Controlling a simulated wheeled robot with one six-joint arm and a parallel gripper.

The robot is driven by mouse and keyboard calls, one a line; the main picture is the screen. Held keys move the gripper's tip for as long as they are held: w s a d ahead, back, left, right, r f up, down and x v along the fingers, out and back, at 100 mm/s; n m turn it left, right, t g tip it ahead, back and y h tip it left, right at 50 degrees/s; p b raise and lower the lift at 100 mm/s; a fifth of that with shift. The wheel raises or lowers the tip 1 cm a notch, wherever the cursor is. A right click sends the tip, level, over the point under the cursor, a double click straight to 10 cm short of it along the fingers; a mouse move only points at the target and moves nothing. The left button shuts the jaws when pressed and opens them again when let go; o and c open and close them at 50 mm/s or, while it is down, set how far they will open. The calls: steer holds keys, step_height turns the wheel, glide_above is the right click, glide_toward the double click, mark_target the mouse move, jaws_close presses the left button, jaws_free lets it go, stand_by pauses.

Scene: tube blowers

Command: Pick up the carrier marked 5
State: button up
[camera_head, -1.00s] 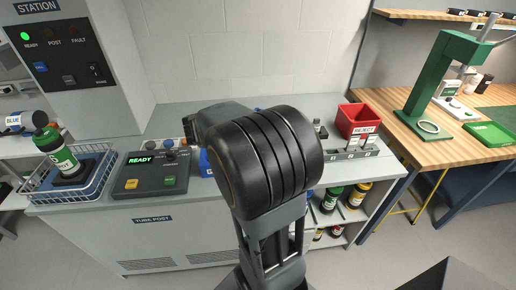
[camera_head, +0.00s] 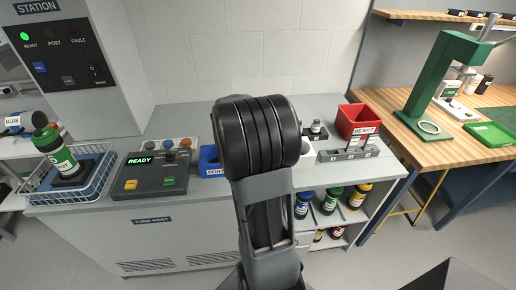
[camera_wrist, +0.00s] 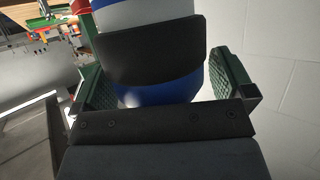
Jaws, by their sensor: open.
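In the wrist view a blue carrier (camera_wrist: 150,93) with a wide black band and a pale upper part stands between the green, textured fingers of my gripper (camera_wrist: 163,80). The fingers are apart, one on each side of it, and I cannot tell whether either touches it. No number shows on it from here. In the head view my arm hides my gripper and this carrier. Other carriers show there: a blue one (camera_head: 303,204), a green one (camera_head: 331,200) and a yellow one (camera_head: 357,195) on the shelf. Their numbers are too small to read.
A green carrier (camera_head: 61,157) leans in a wire basket (camera_head: 95,180) at left. A control console (camera_head: 150,176) reading READY, a red REJECT bin (camera_head: 357,121) and a grey rack (camera_head: 348,153) are on the counter. A green press (camera_head: 437,85) stands on the wooden table.

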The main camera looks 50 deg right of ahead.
steer(key=c, duration=1.2)
steer(key=shift+r, duration=0.15)
